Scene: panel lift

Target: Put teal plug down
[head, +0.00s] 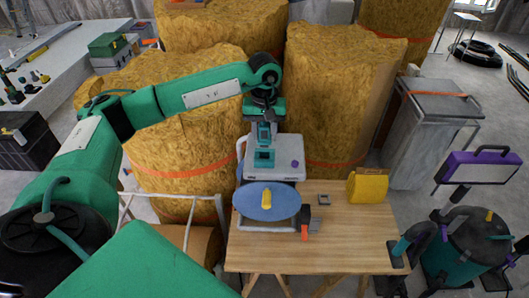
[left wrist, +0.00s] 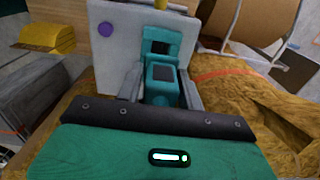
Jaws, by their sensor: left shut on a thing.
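The teal plug (head: 264,133) is between the fingers of my left gripper (head: 264,127), which points down over the table. In the left wrist view the plug (left wrist: 162,84) shows a dark square face, with a grey finger on each side. A teal frame (head: 264,157) on a pale grey panel (head: 285,172) lies just below the plug in the head view. The frame also shows beyond the plug in the left wrist view (left wrist: 159,36). I cannot tell whether plug and frame touch. My right gripper is not in view.
The wooden table (head: 350,240) has free room at its front right. A blue oval plate (head: 245,205) with a yellow handle, an orange-and-black tool (head: 305,222), a small grey square part (head: 324,199) and a yellow block (head: 368,186) are on it. Straw bales (head: 340,85) stand behind.

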